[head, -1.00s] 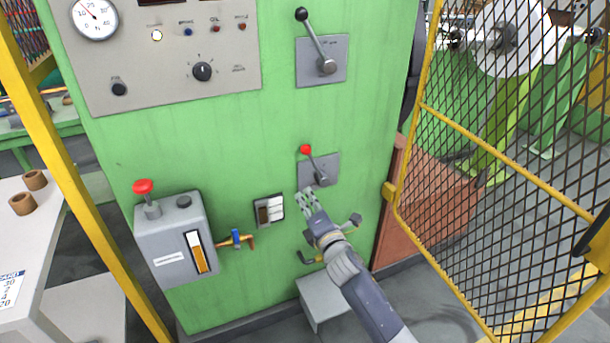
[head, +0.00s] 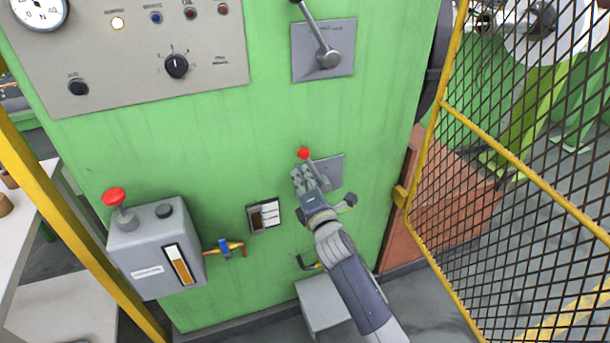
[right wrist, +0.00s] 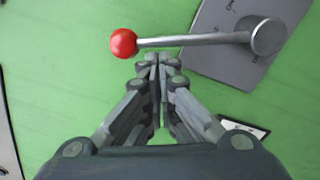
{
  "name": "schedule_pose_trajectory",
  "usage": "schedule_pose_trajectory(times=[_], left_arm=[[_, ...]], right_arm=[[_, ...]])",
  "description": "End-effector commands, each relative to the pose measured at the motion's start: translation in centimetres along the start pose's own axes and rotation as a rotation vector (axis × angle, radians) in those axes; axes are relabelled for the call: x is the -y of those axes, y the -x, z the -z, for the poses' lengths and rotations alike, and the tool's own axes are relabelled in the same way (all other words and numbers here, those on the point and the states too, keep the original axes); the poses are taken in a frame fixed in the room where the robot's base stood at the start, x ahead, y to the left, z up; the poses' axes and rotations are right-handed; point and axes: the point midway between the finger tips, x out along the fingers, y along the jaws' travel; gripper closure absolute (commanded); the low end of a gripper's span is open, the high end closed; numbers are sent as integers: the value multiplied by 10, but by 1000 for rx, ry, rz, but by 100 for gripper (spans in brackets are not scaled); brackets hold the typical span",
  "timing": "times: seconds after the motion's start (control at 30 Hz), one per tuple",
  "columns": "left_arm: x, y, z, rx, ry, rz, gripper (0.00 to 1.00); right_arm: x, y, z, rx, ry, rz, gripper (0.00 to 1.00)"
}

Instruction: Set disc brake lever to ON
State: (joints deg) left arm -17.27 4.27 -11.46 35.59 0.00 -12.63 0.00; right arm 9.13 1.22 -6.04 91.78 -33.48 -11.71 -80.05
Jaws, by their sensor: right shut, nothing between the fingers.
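The lever with a red ball knob (head: 304,153) sits on a small grey plate (head: 333,170) on the green machine panel. It leans to the upper left in the head view. In the right wrist view its knob (right wrist: 124,43) is at the left end of a metal rod, and the pivot is at the right on the plate (right wrist: 245,62). Lettering on the plate is too small to read surely. My right gripper (right wrist: 160,58) is shut and empty. Its fingertips are just below the rod near the knob; contact cannot be told. My left gripper is not in view.
A larger black-knobbed lever on a grey plate (head: 310,62) is above. A grey box (head: 157,245) with a red mushroom knob and a brass pipe with a blue valve (head: 225,248) are lower left. A yellow mesh gate (head: 520,150) stands at right. The panel around the lever is fairly clear.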

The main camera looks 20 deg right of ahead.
Motion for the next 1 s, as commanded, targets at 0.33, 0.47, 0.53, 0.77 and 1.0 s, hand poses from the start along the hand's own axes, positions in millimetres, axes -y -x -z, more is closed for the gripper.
schedule_pose_trajectory(times=[0.33, 0.47, 0.53, 0.77, 1.0], left_arm=[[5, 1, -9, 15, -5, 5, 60], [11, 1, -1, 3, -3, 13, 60], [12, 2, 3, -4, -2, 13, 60], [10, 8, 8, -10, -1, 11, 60], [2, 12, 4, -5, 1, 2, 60]], right_arm=[[-3, 1, 2, -1, -1, 0, 100], [-3, 1, 2, -1, -2, 0, 100], [-3, 1, 1, -1, -6, 0, 100], [-5, 0, -5, 0, -49, 3, 100], [-6, 0, -10, 1, -83, 4, 100]])
